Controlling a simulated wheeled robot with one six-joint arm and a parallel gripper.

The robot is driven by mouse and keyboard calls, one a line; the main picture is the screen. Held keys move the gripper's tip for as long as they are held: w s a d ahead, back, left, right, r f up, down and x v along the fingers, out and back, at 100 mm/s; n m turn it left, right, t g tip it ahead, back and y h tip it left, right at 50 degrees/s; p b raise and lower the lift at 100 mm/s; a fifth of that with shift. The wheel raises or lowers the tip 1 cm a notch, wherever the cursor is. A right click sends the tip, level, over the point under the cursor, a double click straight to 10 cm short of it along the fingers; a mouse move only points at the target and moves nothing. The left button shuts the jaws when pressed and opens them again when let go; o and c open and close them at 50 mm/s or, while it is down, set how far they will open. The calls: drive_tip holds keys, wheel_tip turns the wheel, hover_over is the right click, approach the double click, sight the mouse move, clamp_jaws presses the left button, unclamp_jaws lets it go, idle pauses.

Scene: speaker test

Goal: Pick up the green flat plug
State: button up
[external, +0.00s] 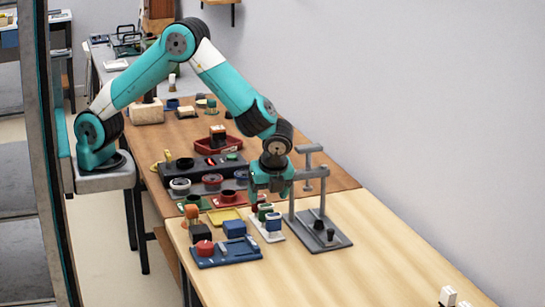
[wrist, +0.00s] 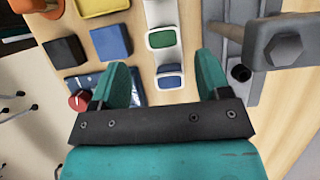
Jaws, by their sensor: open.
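The green flat plug (wrist: 162,38) has a green top with a pale rim. It sits in a white holder (external: 279,236), and its green also shows in the external view (external: 265,212) below my gripper. A blue piece (wrist: 170,81) stands in the same row, nearer to my gripper's palm. My gripper (wrist: 162,62) is open and empty above the row, its teal fingers spread to either side. In the wrist view the green plug lies just beyond the fingertips, roughly midway between them. The exact height above it is hard to tell.
A grey press stand (external: 335,239) rises close on the right of my gripper. To the left are a blue tray (external: 238,254) with a red knob (external: 204,247), a black block (external: 200,233), a blue block (external: 234,228) and a yellow tray (external: 216,217). The front right tabletop is mostly clear.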

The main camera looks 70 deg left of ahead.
sight(266, 205)
drive_tip(key=shift+x, duration=2.95)
drive_tip(key=shift+w+a, duration=0.2)
drive_tip(key=c, duration=1)
